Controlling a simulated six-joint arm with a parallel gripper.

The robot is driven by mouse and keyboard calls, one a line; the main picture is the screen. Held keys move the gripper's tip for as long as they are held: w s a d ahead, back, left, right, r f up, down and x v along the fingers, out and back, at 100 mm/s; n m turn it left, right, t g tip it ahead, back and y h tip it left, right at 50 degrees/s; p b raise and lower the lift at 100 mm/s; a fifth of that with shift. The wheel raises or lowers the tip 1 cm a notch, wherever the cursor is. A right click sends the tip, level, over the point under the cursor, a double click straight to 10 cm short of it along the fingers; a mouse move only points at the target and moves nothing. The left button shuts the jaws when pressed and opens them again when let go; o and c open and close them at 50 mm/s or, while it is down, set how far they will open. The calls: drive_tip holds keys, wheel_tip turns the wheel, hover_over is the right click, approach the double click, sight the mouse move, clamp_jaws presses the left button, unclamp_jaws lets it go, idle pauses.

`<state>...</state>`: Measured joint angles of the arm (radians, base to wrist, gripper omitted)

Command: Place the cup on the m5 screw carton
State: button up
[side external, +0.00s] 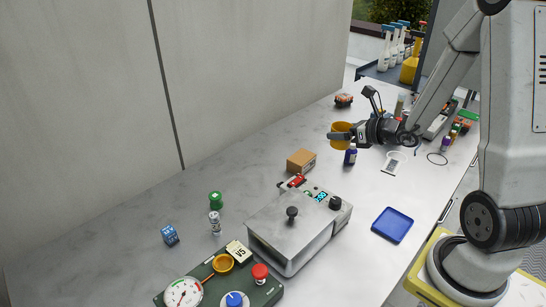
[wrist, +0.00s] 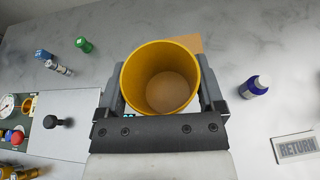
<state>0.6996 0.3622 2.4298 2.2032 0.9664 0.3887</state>
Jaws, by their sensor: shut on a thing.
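The yellow cup (side external: 341,130) is held upright in the air above the worktop, and its open top faces the wrist camera (wrist: 160,78). My gripper (side external: 340,137) is shut on the cup, with one finger on each side of it in the wrist view (wrist: 160,92). A small brown cardboard carton (side external: 301,161), likely the m5 screw carton, stands on the worktop to the lower left of the cup in the side view. No label on it is readable. In the wrist view a corner of the carton (wrist: 192,42) shows behind the cup, which hides the rest.
A dark blue bottle (side external: 350,156) stands near the carton, below my gripper in the side view. A grey metal device (side external: 290,228) stands in front of the carton. A blue tray (side external: 392,225) lies at right.

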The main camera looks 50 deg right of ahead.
drive_tip(key=shift+w+a+r+n+y, duration=0.15)
drive_tip(key=shift+a+r+n+y, duration=0.2)
drive_tip(key=shift+a, duration=0.25)
drive_tip(key=shift+w+a+r+n+y, duration=0.1)
drive_tip(key=shift+a+r+n+y, duration=0.25)
drive_tip(key=shift+a, duration=0.2)
drive_tip(key=shift+w+f, duration=0.1)
drive_tip(key=w+d+f, duration=0.3)
drive_tip(key=w+f, duration=0.1)
drive_tip(key=w, duration=0.4)
hover_over(302, 157)
wheel_tip(302, 157, down, 5)
drive_tip(key=shift+s+a+f, duration=0.1)
drive_tip(key=shift+s, duration=0.05)
drive_tip(key=shift+f, duration=0.1)
drive_tip(key=shift+w+f, duration=0.3)
drive_tip(key=shift+f, duration=1.45)
drive_tip(key=shift+f, duration=0.15)
